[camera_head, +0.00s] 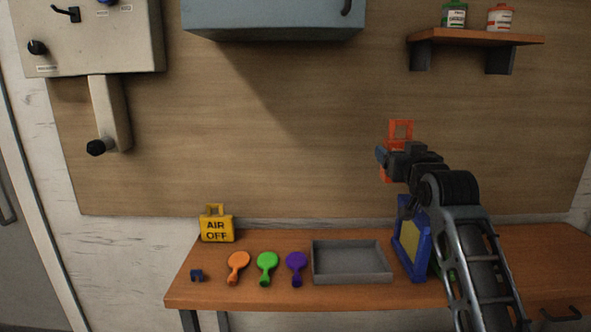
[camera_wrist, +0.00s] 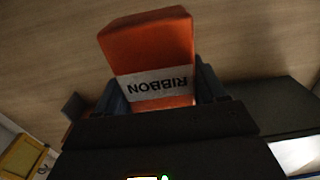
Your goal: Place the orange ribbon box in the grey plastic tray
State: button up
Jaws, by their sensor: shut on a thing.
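The orange ribbon box (camera_wrist: 148,48) has a white band reading RIBBON, upside down in the wrist view. My gripper (camera_wrist: 160,90) is shut on it, with dark fingers on both sides. In the head view the orange box (camera_head: 401,130) is held up in front of the wooden wall panel, above the table, and my gripper (camera_head: 390,158) partly covers it. The grey plastic tray (camera_head: 350,279) sits on the table, below and to the left of the box. The tray looks empty.
A blue-framed yellow thing (camera_head: 411,240) stands right of the tray, close to my arm. A shelf (camera_head: 475,37) with two small containers hangs upper right.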

jog(key=s+f, duration=0.4)
jog(key=f, duration=1.1)
jog(key=s+a+f, duration=0.1)
jog(key=s+f, duration=2.7)
jog(key=f, duration=0.1)
jog(key=shift+s+b, duration=0.2)
jog(key=shift+b, duration=0.2)
jog(key=shift+a, duration=0.15)
